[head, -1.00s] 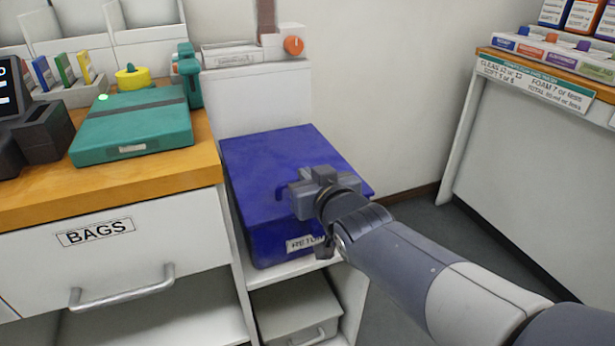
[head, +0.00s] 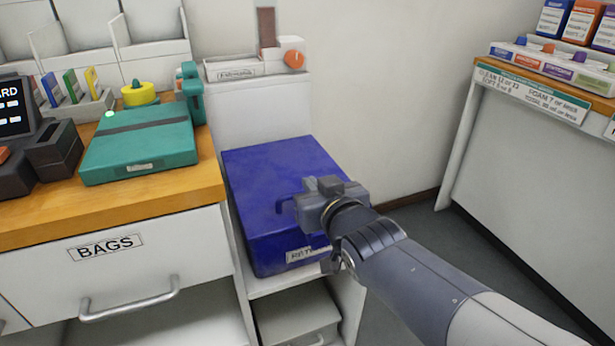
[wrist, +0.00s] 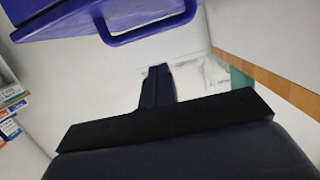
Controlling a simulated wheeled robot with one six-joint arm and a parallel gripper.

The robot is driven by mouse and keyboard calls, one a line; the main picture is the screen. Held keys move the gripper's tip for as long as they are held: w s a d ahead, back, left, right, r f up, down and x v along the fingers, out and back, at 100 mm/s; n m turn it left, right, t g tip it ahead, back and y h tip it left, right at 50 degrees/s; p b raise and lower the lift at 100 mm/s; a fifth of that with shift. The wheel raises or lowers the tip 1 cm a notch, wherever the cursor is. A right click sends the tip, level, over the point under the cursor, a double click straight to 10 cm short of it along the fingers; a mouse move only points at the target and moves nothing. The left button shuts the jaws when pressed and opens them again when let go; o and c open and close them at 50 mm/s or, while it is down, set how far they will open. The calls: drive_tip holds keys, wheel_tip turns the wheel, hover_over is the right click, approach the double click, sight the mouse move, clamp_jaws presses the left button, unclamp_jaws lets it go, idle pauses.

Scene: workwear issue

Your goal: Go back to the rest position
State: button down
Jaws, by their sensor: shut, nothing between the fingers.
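My gripper (head: 328,190) is in front of the blue lidded box in the head view, with my arm reaching in from the lower right. Its fingers are partly hidden by its own body there. In the wrist view my gripper's fingers (wrist: 158,85) are together with nothing between them. The blue box (head: 260,165) stands on a white shelf unit and bears a label on its front, partly covered by my wrist. Its blue handle (wrist: 150,28) shows in the wrist view, apart from the fingers.
A wooden counter (head: 110,213) with a teal case (head: 140,148) and a BAGS drawer (head: 130,262) is on the left. A grey bin (head: 297,315) sits below the blue box. A white counter (head: 510,165) with coloured boxes stands at right. Grey floor (head: 440,235) is open between.

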drive_tip(key=f+p+v, duration=0.1)
drive_tip(key=v, duration=0.5)
drive_tip(key=shift+f, duration=0.5)
drive_tip(key=w+a, duration=0.1)
drive_tip(key=w, duration=0.1)
drive_tip(key=w+a+b, duration=0.1)
drive_tip(key=w, duration=0.2)
drive_tip(key=w+a+b, duration=0.1)
drive_tip(key=w, duration=0.2)
drive_tip(key=shift+w+a+r, duration=0.1)
drive_tip(key=shift+a+r, duration=0.15)
drive_tip(key=shift+a, duration=0.15)
drive_tip(key=shift+w+a+f+b, duration=0.1)
drive_tip(key=shift+w+f+b, duration=0.15)
drive_tip(key=shift+b, duration=0.25)
drive_tip(key=shift+s+f, duration=0.25)
drive_tip(key=shift+f, duration=0.45)
